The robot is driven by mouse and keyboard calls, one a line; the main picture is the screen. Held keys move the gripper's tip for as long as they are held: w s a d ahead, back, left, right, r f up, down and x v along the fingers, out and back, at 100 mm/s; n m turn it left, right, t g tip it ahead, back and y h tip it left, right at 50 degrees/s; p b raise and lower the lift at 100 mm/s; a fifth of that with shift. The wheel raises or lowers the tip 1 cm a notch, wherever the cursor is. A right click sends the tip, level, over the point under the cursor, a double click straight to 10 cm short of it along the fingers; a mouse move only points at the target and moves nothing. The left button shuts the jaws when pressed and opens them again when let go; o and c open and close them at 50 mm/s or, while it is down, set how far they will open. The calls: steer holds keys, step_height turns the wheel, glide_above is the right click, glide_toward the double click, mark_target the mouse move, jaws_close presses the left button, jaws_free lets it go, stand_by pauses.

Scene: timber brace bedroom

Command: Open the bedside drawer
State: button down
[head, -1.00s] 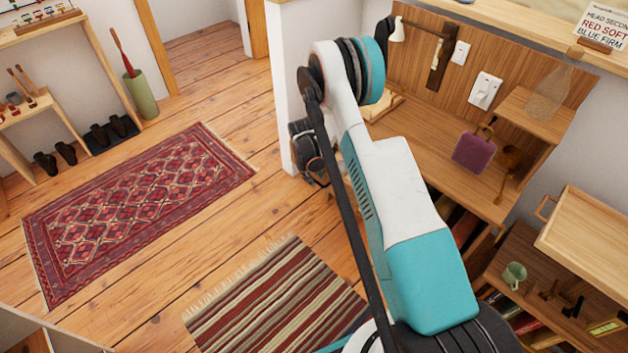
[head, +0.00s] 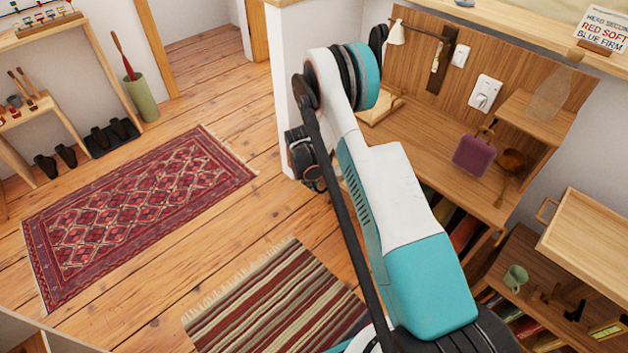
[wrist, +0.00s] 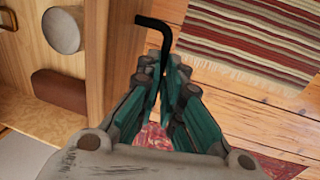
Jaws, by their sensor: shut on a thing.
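My gripper (wrist: 168,78) is shut on a thin black bent rod (wrist: 154,24) in the wrist view. The rod stands out past the fingertips and its tip hooks to the left. At the left of that view is a wooden front with a round grey knob (wrist: 62,31), a brown oblong piece (wrist: 58,92) and part of a loop handle (wrist: 8,18). The rod appears apart from these fittings. I cannot tell which belongs to the bedside drawer. In the head view my arm hides the gripper.
A wooden desk (head: 425,128) bears a purple case (head: 474,153). A low shelf at right holds a green mug (head: 515,278), beside a pale wooden tray (head: 590,240). A striped rug (head: 275,305) and a red patterned rug (head: 135,210) lie on open floor.

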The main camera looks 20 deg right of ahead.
steer(key=a, duration=0.1)
steer(key=s+a, duration=0.1)
steer(key=shift+a, duration=0.3)
steer(key=c, duration=1.7)
jaws_free()
steer(key=shift+r, duration=0.15)
steer(key=r, duration=0.3)
steer(key=a+r, duration=0.1)
steer(key=r, duration=0.3)
steer(key=a+r, duration=0.1)
steer(key=r, duration=0.3)
steer(key=shift+s+a+r, duration=0.15)
steer(key=shift+s+r, duration=0.1)
steer(key=shift+s, duration=0.1)
